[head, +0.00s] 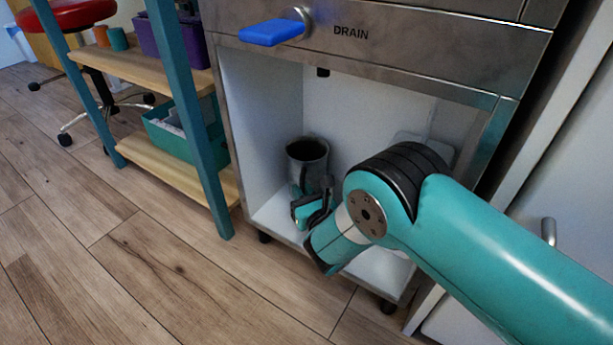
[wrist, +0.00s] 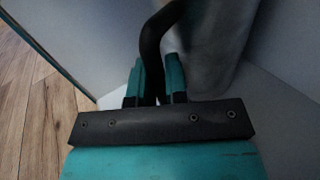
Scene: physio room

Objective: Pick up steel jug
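The steel jug (head: 307,160) stands upright inside the open lower cabinet, near its left wall. It is grey with a dark open top, and its lower part is partly hidden behind my gripper (head: 314,207). In the wrist view, the jug's curved grey body (wrist: 208,45) is at the upper right, with a dark curved handle (wrist: 152,40) coming down from it. The fingers of my gripper (wrist: 157,75) are on both sides of the handle and look closed on it. The jug appears to rest on the cabinet floor.
The cabinet's white floor (head: 268,212) and side walls surround the jug closely. A drawer front marked DRAIN with a blue lever (head: 272,33) is above. A teal-framed shelf (head: 190,115) with bins stands left. A pale object (head: 422,146) is behind my arm.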

